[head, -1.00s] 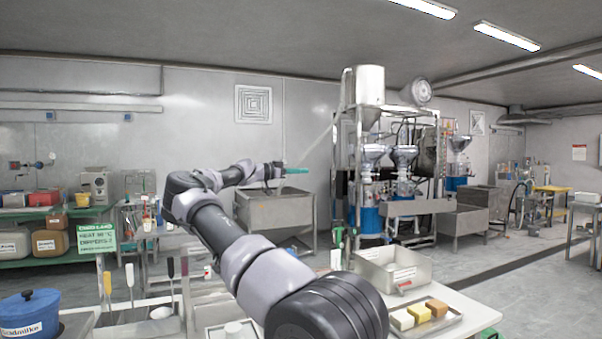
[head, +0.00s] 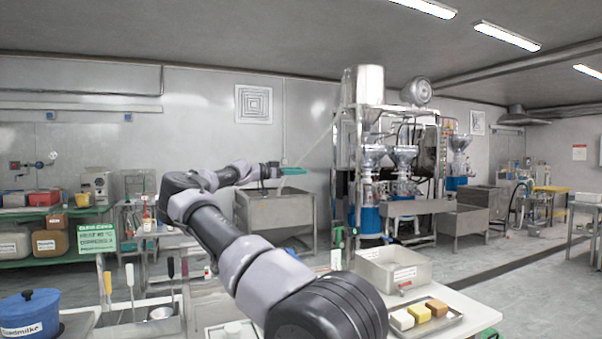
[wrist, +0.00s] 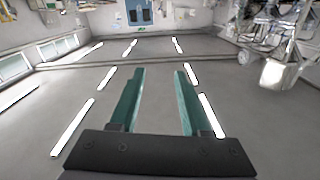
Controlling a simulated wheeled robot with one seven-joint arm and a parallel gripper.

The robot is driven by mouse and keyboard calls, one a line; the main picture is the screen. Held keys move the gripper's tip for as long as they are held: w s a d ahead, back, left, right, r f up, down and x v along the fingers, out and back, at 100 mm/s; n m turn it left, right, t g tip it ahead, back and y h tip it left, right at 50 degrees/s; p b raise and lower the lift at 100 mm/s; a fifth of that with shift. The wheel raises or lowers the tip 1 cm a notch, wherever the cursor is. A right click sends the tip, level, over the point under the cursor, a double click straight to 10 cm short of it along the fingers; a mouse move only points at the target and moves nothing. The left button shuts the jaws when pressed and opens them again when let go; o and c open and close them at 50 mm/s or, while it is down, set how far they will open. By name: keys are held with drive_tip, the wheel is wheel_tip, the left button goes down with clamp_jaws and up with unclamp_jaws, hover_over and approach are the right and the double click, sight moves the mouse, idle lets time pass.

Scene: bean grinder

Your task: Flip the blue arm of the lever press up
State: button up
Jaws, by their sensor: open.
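My gripper (head: 293,171) is raised at the far end of my stretched arm, in front of the back wall in the head view. In the wrist view its two teal fingers (wrist: 157,98) are apart with nothing between them. A small blue piece (head: 291,251) shows just above my arm link in the head view. It may be the blue arm of the lever press, but I cannot tell for sure. The rest of it is hidden behind my arm. My gripper is well above it and apart from it.
A steel basin (head: 385,271) and a tray (head: 452,320) with colored blocks stand on the right of the near table. A blue pot (head: 30,312) stands at left. Tall grinding machines (head: 365,150) stand beyond. The wrist view faces the ceiling (wrist: 155,75), with free air around the fingers.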

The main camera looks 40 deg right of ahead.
drive_tip(key=v, duration=0.9)
drive_tip(key=shift+a, duration=0.1)
